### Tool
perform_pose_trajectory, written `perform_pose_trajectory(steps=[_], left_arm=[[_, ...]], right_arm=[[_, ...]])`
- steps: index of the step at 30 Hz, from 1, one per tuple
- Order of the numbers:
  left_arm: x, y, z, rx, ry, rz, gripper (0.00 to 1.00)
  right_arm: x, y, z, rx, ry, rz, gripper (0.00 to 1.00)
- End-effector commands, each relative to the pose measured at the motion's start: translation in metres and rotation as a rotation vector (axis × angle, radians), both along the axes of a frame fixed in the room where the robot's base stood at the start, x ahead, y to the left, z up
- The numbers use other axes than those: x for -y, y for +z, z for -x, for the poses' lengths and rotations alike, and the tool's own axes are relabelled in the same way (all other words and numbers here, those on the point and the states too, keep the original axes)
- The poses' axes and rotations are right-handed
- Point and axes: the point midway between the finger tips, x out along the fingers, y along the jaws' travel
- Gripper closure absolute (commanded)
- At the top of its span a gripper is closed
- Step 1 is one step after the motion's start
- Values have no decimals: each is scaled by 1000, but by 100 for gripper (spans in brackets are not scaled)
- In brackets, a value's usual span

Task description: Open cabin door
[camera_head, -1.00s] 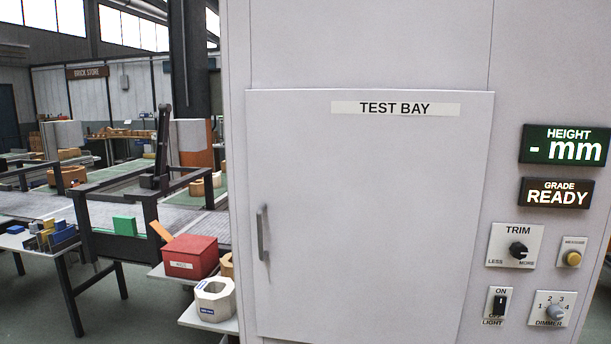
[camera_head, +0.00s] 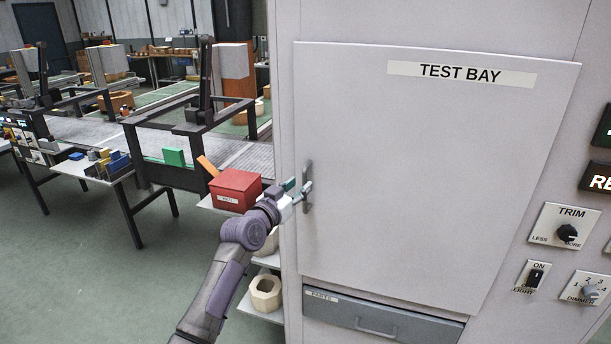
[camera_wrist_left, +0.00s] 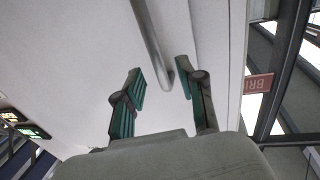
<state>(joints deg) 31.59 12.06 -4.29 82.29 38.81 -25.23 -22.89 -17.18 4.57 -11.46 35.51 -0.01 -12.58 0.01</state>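The cabin door (camera_head: 420,180) is a pale panel labelled TEST BAY, and it looks closed in the head view. Its grey vertical handle (camera_head: 307,186) is near the door's left edge. My left gripper (camera_head: 302,190) is at the handle, with the arm coming up from below. In the left wrist view the two green-padded fingers (camera_wrist_left: 160,85) are apart, and the lower end of the handle (camera_wrist_left: 153,45) shows between and just beyond their tips. I see no finger closed on the handle. My right gripper is not in view.
A drawer (camera_head: 380,322) sits below the door. Knobs and switches (camera_head: 566,234) are on the panel to the right. A red box (camera_head: 236,189) and a pale hexagonal pot (camera_head: 266,293) are on shelves left of the cabin. Open floor (camera_head: 90,275) lies at lower left.

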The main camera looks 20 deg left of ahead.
Motion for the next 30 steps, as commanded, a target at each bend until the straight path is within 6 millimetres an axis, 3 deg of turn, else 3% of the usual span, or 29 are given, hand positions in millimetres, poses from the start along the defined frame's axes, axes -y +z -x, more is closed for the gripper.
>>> perform_pose_trajectory(steps=[3, 9, 20, 27, 30], left_arm=[[5, 1, -19, -2, 0, 1, 61], [8, 0, -35, -1, 0, -1, 61], [9, -1, -39, 0, 0, -1, 61], [9, -1, -39, -1, 0, -1, 99], [9, -1, -39, -1, 0, -1, 100]], right_arm=[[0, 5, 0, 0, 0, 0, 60], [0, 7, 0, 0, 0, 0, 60], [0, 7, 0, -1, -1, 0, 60], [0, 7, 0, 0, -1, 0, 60], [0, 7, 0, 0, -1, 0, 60]])
